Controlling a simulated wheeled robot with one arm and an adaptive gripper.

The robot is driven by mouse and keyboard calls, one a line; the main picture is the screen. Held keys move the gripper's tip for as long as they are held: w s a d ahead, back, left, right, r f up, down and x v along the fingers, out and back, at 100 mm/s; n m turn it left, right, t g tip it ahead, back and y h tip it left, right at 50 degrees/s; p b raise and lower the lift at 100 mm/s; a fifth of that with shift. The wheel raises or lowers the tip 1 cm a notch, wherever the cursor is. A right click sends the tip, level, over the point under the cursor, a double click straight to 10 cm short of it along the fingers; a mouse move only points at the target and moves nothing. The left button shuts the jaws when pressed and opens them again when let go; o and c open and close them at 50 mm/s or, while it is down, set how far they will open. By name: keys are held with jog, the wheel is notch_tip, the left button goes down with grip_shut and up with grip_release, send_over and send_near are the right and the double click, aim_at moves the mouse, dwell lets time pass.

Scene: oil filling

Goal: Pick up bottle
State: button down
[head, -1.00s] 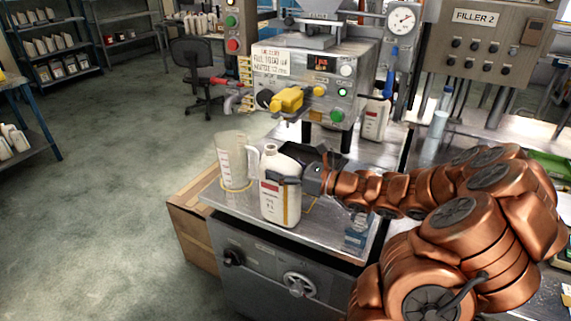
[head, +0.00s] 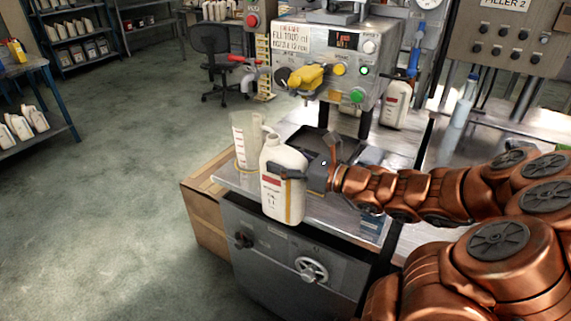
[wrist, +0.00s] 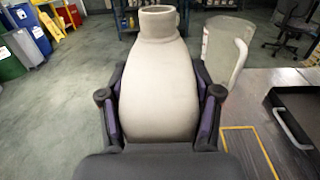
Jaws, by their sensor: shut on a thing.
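The bottle (head: 281,204) is a cream-white jug with a red and white label, a yellowish strip and an open neck. It is upright. My gripper (head: 284,174) is shut around its upper body from the right side. In the head view the bottle's base overlaps the front edge of the steel table (head: 325,226); I cannot tell its height from this. In the wrist view the bottle (wrist: 158,85) fills the middle between both fingers of my gripper (wrist: 160,118), with floor behind it and the table to its right. Its underside is hidden.
A clear measuring jug (head: 244,142) stands on the table just behind-left of the bottle. The filler machine (head: 335,62) with its yellow nozzle (head: 308,77) is behind. A black tray (wrist: 300,115) lies on the table. A cardboard box (head: 207,204) is left of the table.

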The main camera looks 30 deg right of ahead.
jog(key=shift+s+a+f+b, duration=0.15)
jog(key=shift+a+b, duration=0.25)
jog(key=shift+b, duration=1)
jog(key=shift+s+a+r+b, duration=0.1)
jog(key=shift+s+a+b, duration=0.2)
jog(key=shift+b, duration=1.05)
jog(key=shift+s+a+b, duration=0.15)
jog(key=shift+a+b, duration=0.15)
jog(key=shift+b, duration=0.6)
